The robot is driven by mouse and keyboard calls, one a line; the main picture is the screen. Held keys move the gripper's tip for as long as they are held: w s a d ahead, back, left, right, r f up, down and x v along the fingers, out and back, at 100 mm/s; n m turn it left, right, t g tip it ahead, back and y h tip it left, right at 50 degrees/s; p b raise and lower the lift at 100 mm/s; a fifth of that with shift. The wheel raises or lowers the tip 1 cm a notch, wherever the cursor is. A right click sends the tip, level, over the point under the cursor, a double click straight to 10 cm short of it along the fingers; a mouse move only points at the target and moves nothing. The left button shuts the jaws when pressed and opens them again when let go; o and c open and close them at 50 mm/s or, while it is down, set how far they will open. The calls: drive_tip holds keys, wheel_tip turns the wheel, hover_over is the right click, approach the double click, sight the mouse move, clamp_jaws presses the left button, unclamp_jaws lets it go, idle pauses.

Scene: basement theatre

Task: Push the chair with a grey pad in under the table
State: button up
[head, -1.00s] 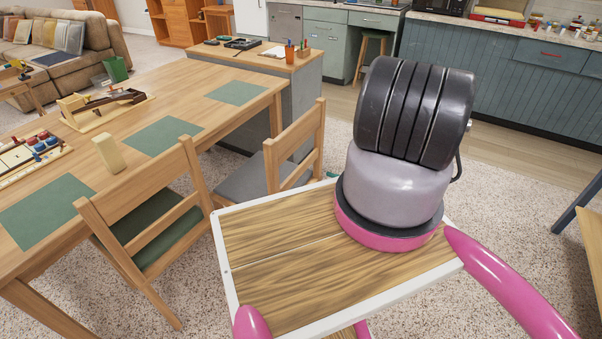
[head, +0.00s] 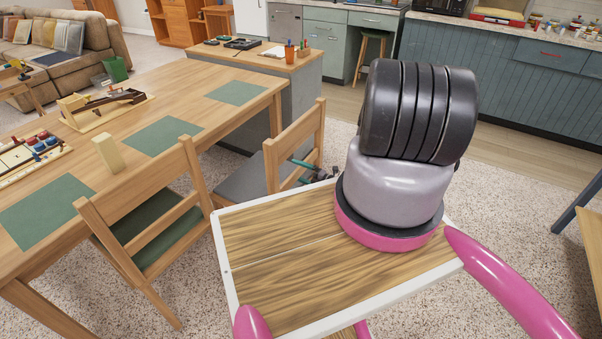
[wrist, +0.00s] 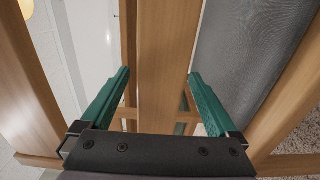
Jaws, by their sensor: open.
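The chair with a grey pad (head: 240,179) stands at the table's near long side, its wooden back (head: 293,142) facing away from the table. The wooden table (head: 190,85) is to its left in the head view. My gripper (head: 302,164) is at the chair's back, in the gap between its rails; part of it is hidden by the wood. In the wrist view my gripper (wrist: 158,74) is open, its green fingers on either side of a wooden bar (wrist: 166,60). The grey pad (wrist: 250,60) shows right of the bar. Contact cannot be told.
A chair with a green pad (head: 150,235) stands beside it on the left. A grey-sided cabinet (head: 290,105) is behind the grey-pad chair. Green mats (head: 165,137) and games lie on the table. Speckled carpet (head: 510,220) is open to the right.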

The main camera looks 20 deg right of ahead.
drive_tip(key=shift+c, duration=0.3)
clamp_jaws()
drive_tip(key=shift+w+a, duration=0.1)
idle(0.4)
